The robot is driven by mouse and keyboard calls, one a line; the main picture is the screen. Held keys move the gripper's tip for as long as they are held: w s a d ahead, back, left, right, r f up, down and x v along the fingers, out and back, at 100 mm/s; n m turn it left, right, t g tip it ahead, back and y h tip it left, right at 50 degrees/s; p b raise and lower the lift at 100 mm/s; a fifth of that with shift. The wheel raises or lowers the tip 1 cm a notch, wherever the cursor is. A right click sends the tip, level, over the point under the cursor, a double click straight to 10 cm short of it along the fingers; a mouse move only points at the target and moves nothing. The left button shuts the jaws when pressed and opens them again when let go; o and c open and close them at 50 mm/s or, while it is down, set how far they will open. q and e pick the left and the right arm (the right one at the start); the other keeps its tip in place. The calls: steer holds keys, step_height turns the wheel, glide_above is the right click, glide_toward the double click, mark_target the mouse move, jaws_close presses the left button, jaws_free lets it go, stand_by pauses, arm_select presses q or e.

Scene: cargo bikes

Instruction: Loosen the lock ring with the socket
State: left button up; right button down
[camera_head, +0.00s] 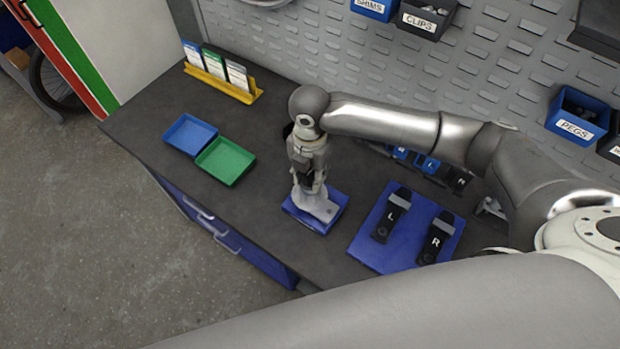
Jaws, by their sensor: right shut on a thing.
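My right gripper (309,183) comes down from above over a blue block (333,222) on the dark workbench. It is shut on what seems to be the socket, a small piece mostly hidden between the fingers. Directly below it, a pale grey metal part (322,209) with a flat arm sticking out to the lower right sits on the blue block. The lock ring cannot be made out there; the gripper covers that spot. I cannot tell whether the held piece touches the grey part. My left gripper is not in view.
A blue mat (407,247) holds two black crank-like parts marked L (389,216) and R (436,240). A blue tray (190,134) and a green tray (226,161) look empty. A yellow card holder (222,84) stands behind. Labelled bins, including PEGS (577,115), hang on the pegboard.

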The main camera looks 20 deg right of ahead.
steer(key=shift+w+r, duration=0.15)
steer(key=m, duration=0.2)
steer(key=shift+m, duration=0.4)
steer(key=m, duration=0.5)
steer(key=shift+f+b, duration=0.3)
steer(key=shift+f, duration=0.55)
stand_by(1.1)
steer(key=c, duration=1.7)
jaws_free()
jaws_close()
steer(key=shift+f+p, duration=0.1)
steer(key=shift+p, duration=0.2)
